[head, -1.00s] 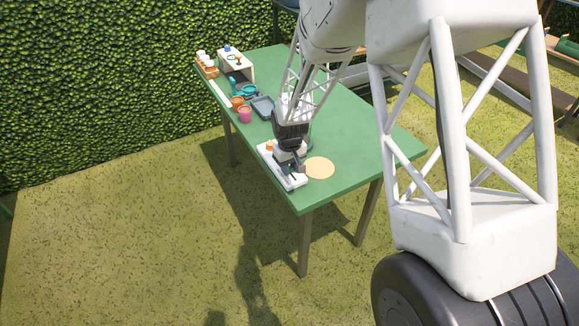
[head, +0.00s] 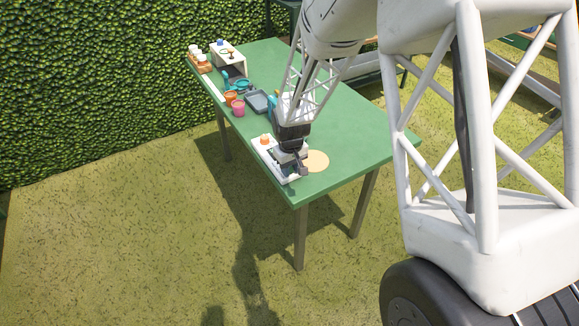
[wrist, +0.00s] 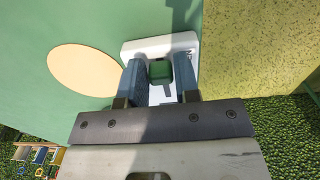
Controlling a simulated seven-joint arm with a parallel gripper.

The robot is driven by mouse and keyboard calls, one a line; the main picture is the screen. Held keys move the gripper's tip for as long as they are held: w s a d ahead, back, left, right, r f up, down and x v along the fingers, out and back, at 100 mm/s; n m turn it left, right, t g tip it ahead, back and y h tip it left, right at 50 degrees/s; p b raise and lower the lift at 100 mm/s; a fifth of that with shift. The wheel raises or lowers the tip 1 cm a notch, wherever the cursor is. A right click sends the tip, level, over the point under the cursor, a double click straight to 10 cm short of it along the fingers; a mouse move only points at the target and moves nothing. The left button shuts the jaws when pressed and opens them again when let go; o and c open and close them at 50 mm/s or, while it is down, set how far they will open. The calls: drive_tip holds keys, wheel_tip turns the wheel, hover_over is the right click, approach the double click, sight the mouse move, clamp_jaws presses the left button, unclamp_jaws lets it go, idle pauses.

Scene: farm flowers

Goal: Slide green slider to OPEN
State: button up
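The green slider (wrist: 160,70) sits on a white panel (wrist: 130,48) in the wrist view. My gripper (wrist: 160,78) points down at it, with one blue-grey finger on each side. The slider fills the gap between the fingers in this view; I cannot tell whether they press on it. A small dark mark near the panel's far right corner is too small to read. My gripper (head: 295,168) is low over the panel and hides the slider there.
A round tan disc (wrist: 84,70) lies flat beside the panel. The green table's (head: 350,125) near edge is close to the panel.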

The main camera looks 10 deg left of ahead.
sight(291, 168)
drive_tip(key=o, duration=0.3)
drive_tip(key=shift+o, duration=0.2)
drive_tip(key=shift+r, duration=0.1)
drive_tip(key=shift+r, duration=3.8)
